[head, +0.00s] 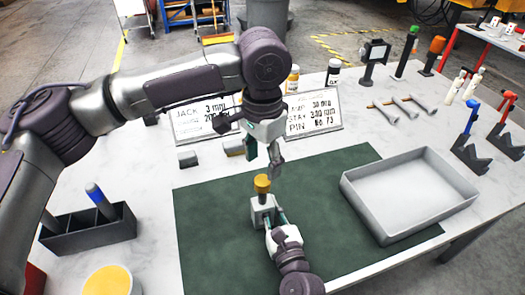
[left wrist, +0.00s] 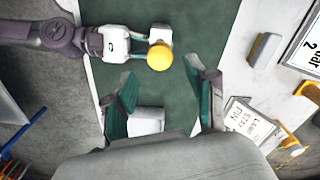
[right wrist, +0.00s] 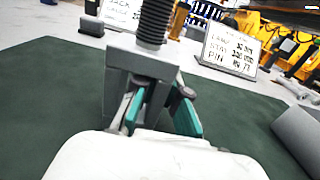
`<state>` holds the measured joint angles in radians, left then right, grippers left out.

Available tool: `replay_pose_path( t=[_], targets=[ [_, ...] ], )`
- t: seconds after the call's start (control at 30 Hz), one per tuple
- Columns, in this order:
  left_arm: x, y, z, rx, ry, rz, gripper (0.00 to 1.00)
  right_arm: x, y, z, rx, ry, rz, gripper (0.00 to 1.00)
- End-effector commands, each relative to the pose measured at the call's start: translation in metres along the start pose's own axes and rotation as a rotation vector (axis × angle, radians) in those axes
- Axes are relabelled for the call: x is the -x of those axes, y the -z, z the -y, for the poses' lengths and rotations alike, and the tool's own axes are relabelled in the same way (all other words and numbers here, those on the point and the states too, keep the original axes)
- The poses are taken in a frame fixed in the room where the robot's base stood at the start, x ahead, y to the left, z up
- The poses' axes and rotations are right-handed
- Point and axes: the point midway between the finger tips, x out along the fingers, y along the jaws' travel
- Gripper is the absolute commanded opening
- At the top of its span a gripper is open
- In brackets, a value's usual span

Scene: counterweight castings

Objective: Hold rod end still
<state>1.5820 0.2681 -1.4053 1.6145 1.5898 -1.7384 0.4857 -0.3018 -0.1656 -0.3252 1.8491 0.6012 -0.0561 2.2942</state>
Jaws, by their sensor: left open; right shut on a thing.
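A pale grey block (head: 262,213) stands upright over the green mat, with a yellow cap (head: 262,184) above it. In the right wrist view a threaded rod (right wrist: 154,22) rises from the block (right wrist: 142,60); the cap is out of that frame. My right gripper (head: 271,219) is shut on the block from the near side. My left gripper (head: 262,155) is open and empty, above and just behind the cap. In the left wrist view its fingers (left wrist: 163,92) are spread apart, with the yellow cap (left wrist: 160,57) beyond them. I cannot tell which part is the rod end.
The green mat (head: 215,225) is mostly clear. A grey tray (head: 410,190) sits at its right. Two signs (head: 313,112) and small grey blocks (head: 188,158) stand behind. A dark holder (head: 90,230) and yellow-topped round container (head: 108,280) are at the left.

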Motion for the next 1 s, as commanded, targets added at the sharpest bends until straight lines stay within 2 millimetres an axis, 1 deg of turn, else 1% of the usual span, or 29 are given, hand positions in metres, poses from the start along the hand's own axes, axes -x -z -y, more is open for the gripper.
replay_pose_path(
  t=[0.1,0.2,0.33,0.5,0.77,0.87,1.0],
  targets=[
    [-0.021,-0.001,0.0,0.0,0.0,0.003,0.56,0.0,0.0,0.0,0.0,0.0,0.0,0.0],
    [-0.035,-0.001,0.0,0.0,0.0,0.003,0.56,0.0,0.0,0.0,0.0,0.0,0.0,0.0],
    [-0.051,-0.001,0.0,0.0,0.001,0.002,0.56,0.0,0.0,0.0,0.0,0.0,0.0,0.0],
    [-0.059,0.0,0.0,0.0,0.0,0.0,0.56,0.0,0.0,0.0,0.0,0.0,0.0,0.0],
    [-0.06,0.0,0.0,0.0,0.001,0.0,0.56,0.0,0.0,0.0,0.0,0.0,0.0,0.0],
    [-0.06,0.0,0.0,0.0,0.001,0.0,0.41,0.0,0.0,0.0,0.0,0.0,0.0,0.0],
    [-0.06,0.0,0.0,0.0,0.001,0.0,0.18,0.0,0.0,0.0,0.0,0.0,0.001,0.0]
  ],
)
